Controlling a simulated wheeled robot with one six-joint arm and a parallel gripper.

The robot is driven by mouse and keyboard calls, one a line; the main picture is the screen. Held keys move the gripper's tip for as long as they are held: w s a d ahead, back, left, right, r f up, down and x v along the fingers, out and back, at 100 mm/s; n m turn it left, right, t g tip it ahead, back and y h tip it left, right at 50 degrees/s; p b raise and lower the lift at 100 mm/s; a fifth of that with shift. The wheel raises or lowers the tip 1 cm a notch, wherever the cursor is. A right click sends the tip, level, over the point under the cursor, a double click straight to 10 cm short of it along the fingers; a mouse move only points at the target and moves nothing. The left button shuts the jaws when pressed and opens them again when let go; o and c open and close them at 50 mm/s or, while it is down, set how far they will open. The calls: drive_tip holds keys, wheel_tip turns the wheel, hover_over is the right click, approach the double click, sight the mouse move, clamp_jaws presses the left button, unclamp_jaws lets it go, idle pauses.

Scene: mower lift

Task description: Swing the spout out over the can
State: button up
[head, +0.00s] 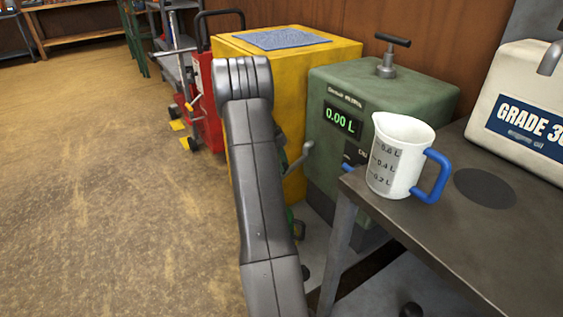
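My arm rises through the middle of the head view and bends at the top; my gripper does not show. A green dispenser (398,100) with a lit display reading 0.00 L stands right of my arm. A grey bent lever or spout (299,160) shows between my arm and the dispenser; I cannot tell which it is. Small green parts (291,218) show low beside my arm, perhaps of a can, mostly hidden. A cream container (528,95) marked GRADE 30 stands on the bench at the right, with a grey fitting at its upper edge.
A white measuring jug (397,160) with a blue handle stands at the corner of the dark bench (450,235). A yellow cabinet (292,75) with a blue cloth is behind my arm. A red wheeled unit (206,100) stands left of it. The floor at left is clear.

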drive_tip(key=shift+o, duration=1.2)
drive_tip(key=p+v, duration=0.3)
drive_tip(key=v, duration=1)
drive_tip(key=shift+a+r, duration=0.25)
drive_tip(key=shift+r, duration=0.05)
drive_tip(key=shift+w, duration=0.1)
drive_tip(key=b+x, duration=0.3)
drive_tip(key=x, duration=1.1)
drive_tip(key=shift+r, duration=0.1)
